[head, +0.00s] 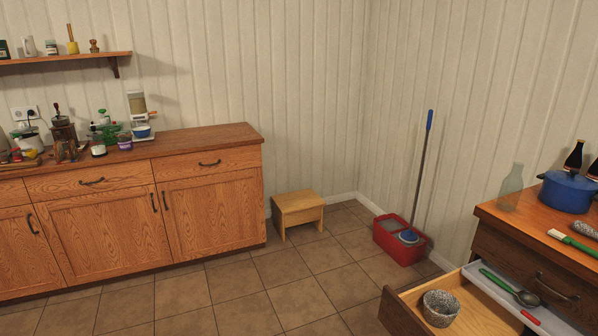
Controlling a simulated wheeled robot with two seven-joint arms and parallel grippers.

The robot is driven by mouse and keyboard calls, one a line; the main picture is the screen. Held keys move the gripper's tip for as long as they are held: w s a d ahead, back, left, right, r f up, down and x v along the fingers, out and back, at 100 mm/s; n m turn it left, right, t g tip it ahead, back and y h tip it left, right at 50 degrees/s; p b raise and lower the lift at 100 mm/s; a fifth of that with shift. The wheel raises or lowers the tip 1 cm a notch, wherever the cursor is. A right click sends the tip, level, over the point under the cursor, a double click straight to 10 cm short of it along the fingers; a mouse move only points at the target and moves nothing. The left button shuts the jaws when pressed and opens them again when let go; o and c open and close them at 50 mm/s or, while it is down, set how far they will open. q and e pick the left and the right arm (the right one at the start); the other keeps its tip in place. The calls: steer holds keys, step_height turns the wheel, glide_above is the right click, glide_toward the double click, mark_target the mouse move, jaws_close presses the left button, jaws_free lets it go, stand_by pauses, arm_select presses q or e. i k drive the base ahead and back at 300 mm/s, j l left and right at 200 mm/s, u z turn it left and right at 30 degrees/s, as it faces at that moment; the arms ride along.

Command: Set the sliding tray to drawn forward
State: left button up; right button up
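The sliding tray (497,294) is a pale grey utensil tray in the open drawer (411,302) at the lower right. It sits at the rear of the drawer, close to the cabinet body, and runs off the bottom right of the picture. A ladle with a green handle (496,280) and a dark bowl lies in it, and a red-handled piece (530,317) shows at its near edge. Bare wooden drawer floor shows in front of the tray. Neither of my grippers is in view.
A grey speckled pot (441,307) stands in the drawer's front part, in front of the tray. A blue pot (567,191) and bottles stand on the countertop above. A red mop bucket (399,240) and a wooden stool (298,209) are on the floor. Open tiles lie left of the drawer.

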mark_target(544, 320)
steer(key=z, duration=1.25)
steer(key=i+j+z, duration=0.65)
steer(key=j, duration=0.25)
steer(key=i+j+z, duration=0.25)
steer(key=j, duration=0.15)
steer(key=i+j+z, duration=0.2)
steer(key=j, duration=0.2)
steer(key=j+z, duration=0.2)
steer(key=j, duration=0.2)
steer(key=i+j+z, duration=0.1)
steer(key=j+z, duration=0.15)
steer(key=j, duration=0.2)
